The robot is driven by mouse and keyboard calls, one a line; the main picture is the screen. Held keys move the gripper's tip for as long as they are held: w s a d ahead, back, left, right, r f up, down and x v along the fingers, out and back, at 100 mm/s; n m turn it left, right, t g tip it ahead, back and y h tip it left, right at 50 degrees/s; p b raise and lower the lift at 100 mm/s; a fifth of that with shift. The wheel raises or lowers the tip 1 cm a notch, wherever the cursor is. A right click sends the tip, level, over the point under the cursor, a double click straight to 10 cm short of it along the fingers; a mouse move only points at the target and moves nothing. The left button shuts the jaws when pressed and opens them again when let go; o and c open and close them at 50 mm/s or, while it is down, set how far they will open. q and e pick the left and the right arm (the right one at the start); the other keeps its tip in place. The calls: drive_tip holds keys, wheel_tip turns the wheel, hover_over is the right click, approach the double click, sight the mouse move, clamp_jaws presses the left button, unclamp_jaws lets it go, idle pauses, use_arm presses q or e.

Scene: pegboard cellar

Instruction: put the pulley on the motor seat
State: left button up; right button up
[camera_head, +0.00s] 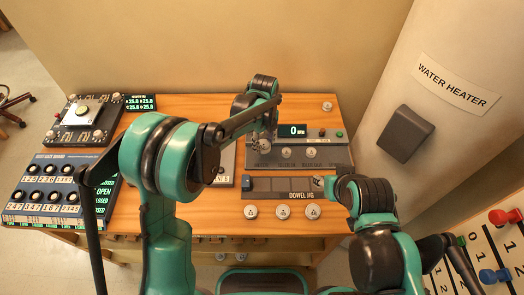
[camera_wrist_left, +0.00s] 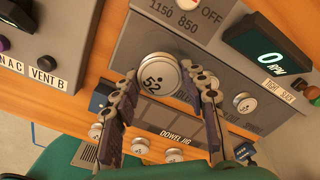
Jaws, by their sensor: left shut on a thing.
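A round pale disc marked 52, which looks like the pulley (camera_wrist_left: 157,76), sits between the fingertips of my left gripper (camera_wrist_left: 161,80) in the left wrist view. The left gripper (camera_head: 262,138) is shut on it, over the left part of the grey motor panel (camera_head: 338,156) in the head view. I cannot tell whether the pulley touches the panel. The motor seat cannot be told apart. More pale discs (camera_head: 287,152) (camera_head: 311,152) are on the panel. My right arm ends beside the dowel jig, and its fingers are not clearly visible.
The dowel jig (camera_head: 270,195) lies in front of the panel, with several pale round pieces (camera_head: 283,212) before it. An RPM display (camera_head: 292,130) reads 0. Left are a dial panel (camera_head: 50,190) and a black device (camera_head: 88,118). A water heater (camera_head: 440,110) stands right.

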sight(262, 155)
use_arm(q)
drive_tip(key=shift+w+a+f, duration=0.25)
drive_tip(key=shift+a+f, duration=0.15)
drive_tip(key=shift+f+b, duration=0.75)
drive_tip(key=shift+f, duration=1.15)
drive_tip(key=shift+f, duration=0.2)
drive_tip(key=o, duration=0.9)
drive_tip(key=shift+r, duration=0.1)
